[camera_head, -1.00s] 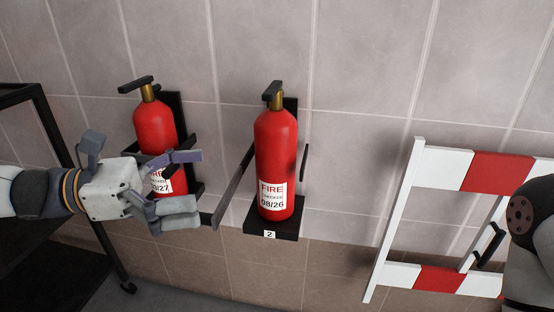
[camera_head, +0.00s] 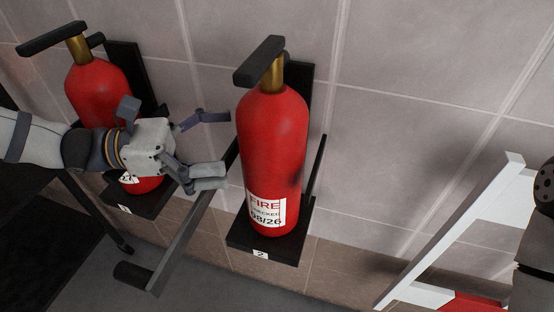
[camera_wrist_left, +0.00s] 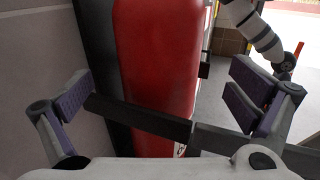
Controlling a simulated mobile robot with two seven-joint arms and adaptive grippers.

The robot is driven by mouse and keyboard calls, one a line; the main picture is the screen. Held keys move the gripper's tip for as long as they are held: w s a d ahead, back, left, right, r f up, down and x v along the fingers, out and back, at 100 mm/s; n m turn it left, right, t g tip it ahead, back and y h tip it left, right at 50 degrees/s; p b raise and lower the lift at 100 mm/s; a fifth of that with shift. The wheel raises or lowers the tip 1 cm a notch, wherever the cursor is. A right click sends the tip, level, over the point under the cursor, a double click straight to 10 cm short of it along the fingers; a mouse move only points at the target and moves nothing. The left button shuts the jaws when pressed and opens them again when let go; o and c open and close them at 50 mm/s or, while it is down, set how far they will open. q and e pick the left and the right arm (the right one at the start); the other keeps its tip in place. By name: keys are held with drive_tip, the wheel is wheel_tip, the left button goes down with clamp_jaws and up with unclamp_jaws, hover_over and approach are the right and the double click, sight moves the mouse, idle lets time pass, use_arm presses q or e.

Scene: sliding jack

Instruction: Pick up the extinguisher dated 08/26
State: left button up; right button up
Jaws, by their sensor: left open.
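The red extinguisher labelled 08/26 (camera_head: 275,145) stands upright on a black wall bracket (camera_head: 275,243) numbered 2. It has a brass neck and black handle, and its body fills the middle of the left wrist view (camera_wrist_left: 157,65). My left gripper (camera_head: 228,147) is open, fingers pointing right, just left of this extinguisher. In the left wrist view its fingers (camera_wrist_left: 165,105) are spread to either side of the red body, with nothing gripped. A dark bracket bar (camera_head: 185,240) sticks out toward the front and crosses before the body in the wrist view.
A second red extinguisher (camera_head: 100,90) stands on its own bracket at the left, partly hidden behind my left arm. A red-and-white barrier (camera_head: 450,235) stands at the right. A tiled wall (camera_head: 400,60) is close behind.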

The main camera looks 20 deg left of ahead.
sight(269, 161)
use_arm(q)
drive_tip(key=b+x, duration=0.1)
drive_tip(key=x, duration=0.6)
drive_tip(key=shift+w+d+r, duration=0.1)
drive_tip(key=shift+d+r, duration=0.05)
drive_tip(key=shift+d, duration=0.15)
use_arm(e)
drive_tip(key=shift+s+f+g, duration=0.4)
drive_tip(key=shift+s+f, duration=0.65)
drive_tip(key=shift+f, duration=0.05)
use_arm(q)
drive_tip(key=c, duration=1.8)
drive_tip(key=shift+r, duration=0.25)
drive_tip(key=shift+c, duration=0.2)
